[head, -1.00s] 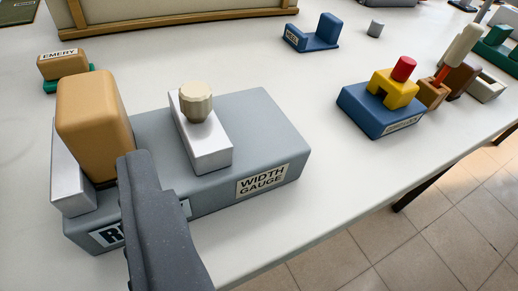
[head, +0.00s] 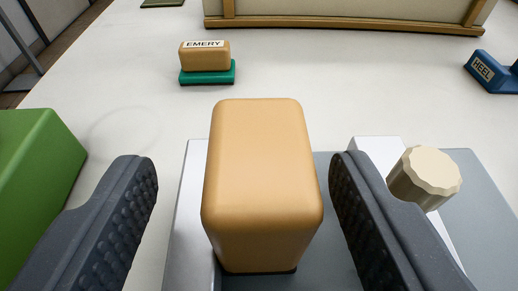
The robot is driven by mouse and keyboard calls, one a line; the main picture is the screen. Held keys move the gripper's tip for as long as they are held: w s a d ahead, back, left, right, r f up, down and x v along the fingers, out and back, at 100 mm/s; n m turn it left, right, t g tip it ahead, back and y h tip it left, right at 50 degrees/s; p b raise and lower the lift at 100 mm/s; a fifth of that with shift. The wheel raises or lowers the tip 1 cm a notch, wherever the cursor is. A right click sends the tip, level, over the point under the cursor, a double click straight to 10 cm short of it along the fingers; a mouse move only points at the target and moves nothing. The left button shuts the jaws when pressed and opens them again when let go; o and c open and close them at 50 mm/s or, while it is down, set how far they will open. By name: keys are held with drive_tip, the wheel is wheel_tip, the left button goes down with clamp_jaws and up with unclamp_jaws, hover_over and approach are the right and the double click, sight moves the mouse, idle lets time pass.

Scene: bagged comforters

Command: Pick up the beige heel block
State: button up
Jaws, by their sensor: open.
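The beige block (head: 262,185), tall with rounded edges, stands upright on the grey width gauge (head: 480,200) in the middle of the head view. My gripper (head: 243,165) is open, with one dark ribbed finger on each side of the block. The left finger is clearly apart from it. The right finger is much closer, with a small gap showing. The block's lower back and far sides are hidden.
A silver plate (head: 190,190) stands left of the block. A cream knob (head: 425,178) is close by the right finger. A green block (head: 35,165) is at left. An EMERY block (head: 205,56) on a green base and a blue HEEL holder (head: 488,72) stand behind.

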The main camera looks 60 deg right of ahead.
sight(255, 145)
drive_tip(key=x, duration=0.4)
drive_tip(key=shift+d+f, duration=0.3)
drive_tip(key=shift+d, duration=0.15)
drive_tip(key=c, duration=1.1)
drive_tip(key=shift+c, duration=0.2)
drive_tip(key=shift+r, duration=0.1)
wheel_tip(255, 145, up, 10)
drive_tip(key=shift+f+p, duration=0.1)
drive_tip(key=shift+p, duration=0.35)
